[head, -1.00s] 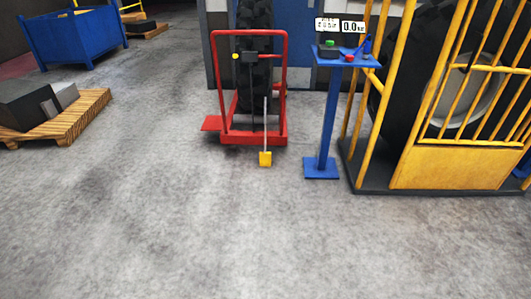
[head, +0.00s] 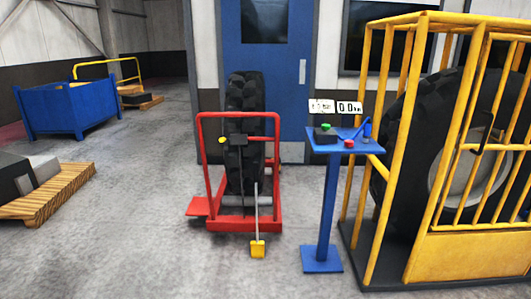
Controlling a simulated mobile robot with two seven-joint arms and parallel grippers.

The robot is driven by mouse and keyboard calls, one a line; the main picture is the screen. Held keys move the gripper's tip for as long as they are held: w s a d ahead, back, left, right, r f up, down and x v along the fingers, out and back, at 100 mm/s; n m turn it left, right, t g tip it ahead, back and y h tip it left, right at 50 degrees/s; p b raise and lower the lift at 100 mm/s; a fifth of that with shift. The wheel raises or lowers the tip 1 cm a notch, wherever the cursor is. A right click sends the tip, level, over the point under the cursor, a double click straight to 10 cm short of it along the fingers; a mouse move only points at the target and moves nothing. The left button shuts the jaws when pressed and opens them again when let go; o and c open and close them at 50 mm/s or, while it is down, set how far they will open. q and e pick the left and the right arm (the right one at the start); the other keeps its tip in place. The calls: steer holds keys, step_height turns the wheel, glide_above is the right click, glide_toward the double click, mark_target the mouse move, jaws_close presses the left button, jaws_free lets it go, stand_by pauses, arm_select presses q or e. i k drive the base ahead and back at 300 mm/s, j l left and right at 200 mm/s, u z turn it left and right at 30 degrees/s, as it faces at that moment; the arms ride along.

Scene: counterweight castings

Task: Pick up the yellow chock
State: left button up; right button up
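The yellow chock (head: 258,249) is a small yellow block on the floor in the head view, at the front right of the red tyre stand (head: 238,224). A thin grey rod rises from it; I cannot tell whether the rod is fixed to it. A black tyre (head: 244,95) stands upright in the red frame. A small yellow knob (head: 222,140) shows on the left side of the frame. Neither of my grippers is in view.
A blue pedestal (head: 328,205) with buttons stands right of the stand, beside a yellow cage (head: 470,262) around a large tyre. A wooden pallet (head: 48,196) and a blue bin (head: 68,113) are at left. The floor in front is clear.

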mark_target(257, 247)
steer(key=i+l, duration=0.15)
steer(key=i, duration=1.3)
